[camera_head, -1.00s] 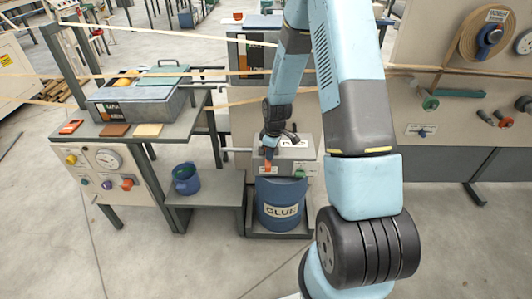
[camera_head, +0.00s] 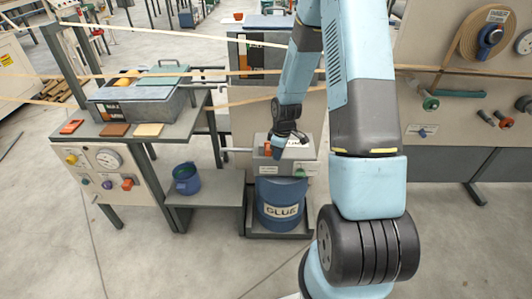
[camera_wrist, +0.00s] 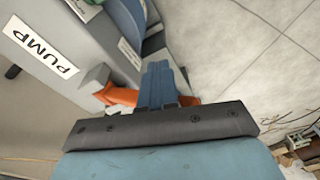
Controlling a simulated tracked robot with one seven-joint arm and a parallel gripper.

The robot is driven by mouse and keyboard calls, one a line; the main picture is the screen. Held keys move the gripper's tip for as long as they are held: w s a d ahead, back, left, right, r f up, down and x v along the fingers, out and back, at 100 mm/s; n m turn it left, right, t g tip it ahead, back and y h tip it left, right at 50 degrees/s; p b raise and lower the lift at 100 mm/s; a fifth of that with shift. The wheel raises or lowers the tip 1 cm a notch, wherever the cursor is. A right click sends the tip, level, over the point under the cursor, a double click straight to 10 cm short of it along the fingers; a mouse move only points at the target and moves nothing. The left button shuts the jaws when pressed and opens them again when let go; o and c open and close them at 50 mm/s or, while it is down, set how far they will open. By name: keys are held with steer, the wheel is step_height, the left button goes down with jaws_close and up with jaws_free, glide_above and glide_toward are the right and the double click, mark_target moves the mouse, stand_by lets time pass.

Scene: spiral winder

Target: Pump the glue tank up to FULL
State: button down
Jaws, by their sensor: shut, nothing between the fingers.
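The blue glue drum (camera_head: 280,212) stands under a grey pump box (camera_head: 303,170), in the middle of the head view. The wrist view shows a grey face with a white PUMP label (camera_wrist: 42,48). My gripper (camera_head: 277,156) is over the left part of the box's top. Its blue fingers (camera_wrist: 160,68) are shut with nothing between them. An orange part (camera_wrist: 117,95) on a grey mount shows left of the fingers and partly behind them; I cannot tell whether they touch. It also shows beside my gripper in the head view (camera_head: 267,149). No fill level is readable.
A bench (camera_head: 185,132) with a lidded grey tank stands at left, with a gauge panel (camera_head: 108,160) below. A blue bucket (camera_head: 186,180) stands on a low shelf beside the drum. A panel with knobs (camera_head: 440,110) stands at right. Bands stretch across behind my arm.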

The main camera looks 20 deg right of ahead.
step_height(320, 180, up, 14)
steer(key=d, duration=0.1)
steer(key=shift+s+f, duration=0.2)
steer(key=shift+s, duration=0.2)
stand_by(0.5)
